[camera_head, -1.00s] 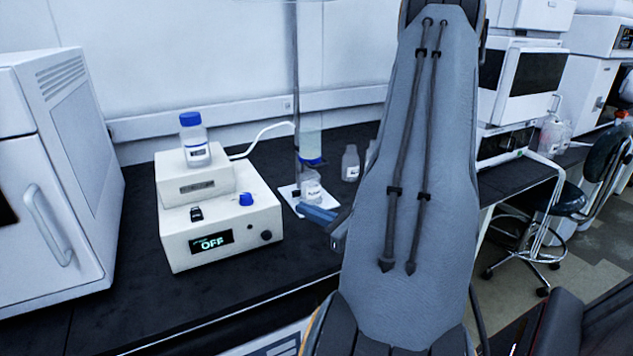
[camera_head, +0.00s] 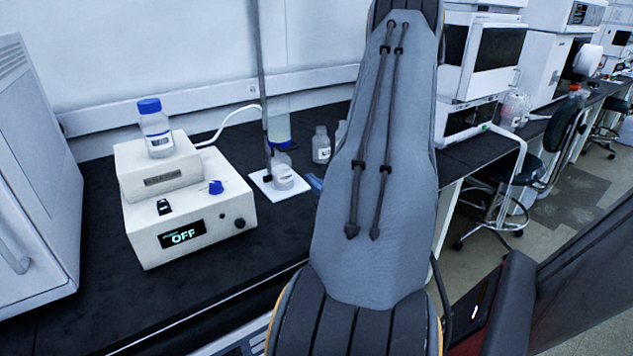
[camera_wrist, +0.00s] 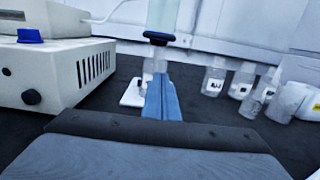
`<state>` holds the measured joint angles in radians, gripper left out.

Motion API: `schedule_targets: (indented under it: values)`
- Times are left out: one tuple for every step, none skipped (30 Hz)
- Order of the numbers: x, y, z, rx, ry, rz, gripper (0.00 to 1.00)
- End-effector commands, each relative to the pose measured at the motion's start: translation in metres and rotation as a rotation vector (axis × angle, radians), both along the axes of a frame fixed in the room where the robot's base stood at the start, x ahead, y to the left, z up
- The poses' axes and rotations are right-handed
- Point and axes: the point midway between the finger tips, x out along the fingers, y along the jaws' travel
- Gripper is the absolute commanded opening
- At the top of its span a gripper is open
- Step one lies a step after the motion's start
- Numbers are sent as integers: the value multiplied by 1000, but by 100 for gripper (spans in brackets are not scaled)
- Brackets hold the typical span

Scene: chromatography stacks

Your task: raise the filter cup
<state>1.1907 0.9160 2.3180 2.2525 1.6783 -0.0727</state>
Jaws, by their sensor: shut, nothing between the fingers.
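The filter cup appears to be the clear cylinder with a blue lower end (camera_head: 279,128), upright on a thin rod stand (camera_head: 262,90) above a white base plate (camera_head: 262,182). A small clear labelled bottle (camera_head: 284,178) stands on that plate below it. In the wrist view the cylinder (camera_wrist: 163,14) rises from a dark blue ring (camera_wrist: 158,38). My gripper (camera_wrist: 161,82) has blue fingers that are shut and empty. In that picture they lie just below the ring and overlap the bottle; I cannot tell the gap in depth. In the head view my arm hides most of the gripper.
A white device reading OFF (camera_head: 190,215) stands left on the black bench, with a blue-capped bottle (camera_head: 155,130) on top. Small clear bottles (camera_head: 321,146) stand right of the stand; several show in the wrist view (camera_wrist: 242,80). Bench in front of the device is clear.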

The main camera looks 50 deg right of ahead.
Motion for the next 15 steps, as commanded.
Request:
schedule_targets:
  values:
    - [11, -1, 2, -2, -1, 6, 0]
    - [16, -4, 3, -2, -2, 4, 0]
    - [24, -6, 3, -1, 0, 5, 0]
    - [30, -8, 3, -2, 0, 4, 0]
    - [35, -9, 4, -1, -1, 5, 0]
    - [42, -12, 4, 0, -1, 3, 0]
    - [48, -14, 4, 0, -1, 4, 0]
    - [53, -15, 4, 0, 0, 4, 0]
    - [60, -18, 5, -1, 0, 3, 0]
    - [61, -18, 11, -1, -1, 2, 0]
    - [60, -19, 17, -1, -2, 1, 0]
    - [61, -19, 23, -2, -2, 1, 0]
    - [61, -20, 27, -2, -2, 0, 0]
    - [62, -20, 30, 0, -1, 0, 0]
    - [63, -20, 33, 0, 0, 0, 0]
